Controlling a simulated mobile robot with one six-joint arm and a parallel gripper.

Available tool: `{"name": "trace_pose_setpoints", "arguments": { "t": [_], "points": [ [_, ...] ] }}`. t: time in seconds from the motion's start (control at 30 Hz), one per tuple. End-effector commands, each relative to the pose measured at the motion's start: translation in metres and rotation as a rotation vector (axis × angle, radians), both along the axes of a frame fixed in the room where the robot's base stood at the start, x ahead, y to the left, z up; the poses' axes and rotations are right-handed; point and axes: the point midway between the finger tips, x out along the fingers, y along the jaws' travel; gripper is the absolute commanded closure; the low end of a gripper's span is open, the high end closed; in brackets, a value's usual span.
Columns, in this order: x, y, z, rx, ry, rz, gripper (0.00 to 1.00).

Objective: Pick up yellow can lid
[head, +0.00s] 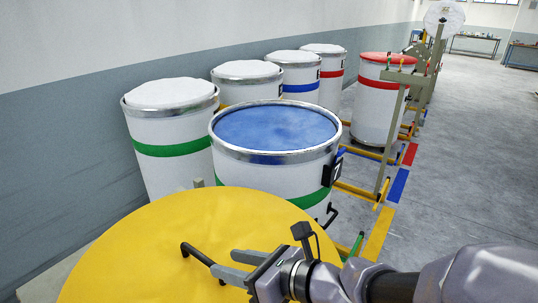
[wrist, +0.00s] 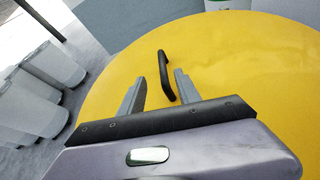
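The yellow can lid (head: 140,245) is a large flat disc at the bottom of the head view. It also fills much of the wrist view (wrist: 245,80). A black bar handle (head: 196,255) stands up from its top. My gripper (head: 223,261) is open over the lid, at the handle's near end. In the wrist view the handle (wrist: 163,68) lies between the two grey fingers of my gripper (wrist: 158,75), with gaps showing; I cannot tell whether either finger touches it. What is under the lid is hidden.
White-topped cans (head: 172,125) line the wall, and a red-topped can (head: 378,110) stands farther right. Coloured floor rails (head: 360,192) and a post (head: 392,140) stand right of the cans. Floor farther right is clear.

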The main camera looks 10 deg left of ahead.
Motion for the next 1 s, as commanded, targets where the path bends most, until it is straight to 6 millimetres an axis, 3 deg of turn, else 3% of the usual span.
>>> {"name": "trace_pose_setpoints", "arguments": {
  "t": [0.03,0.13,0.37,0.6,0.87,1.0],
  "points": [
    [0.002,0.011,-0.011,-0.001,0.002,0.006,0.6],
    [0.01,0.029,-0.02,0.0,0.002,0.004,0.6],
    [0.021,0.05,-0.028,-0.001,0.001,0.001,0.6],
    [0.043,0.084,-0.045,-0.001,0.001,0.0,0.6],
    [0.045,0.088,-0.045,0.0,0.001,-0.003,0.6],
    [0.045,0.088,-0.045,0.0,0.001,-0.003,0.88]
  ]
}}
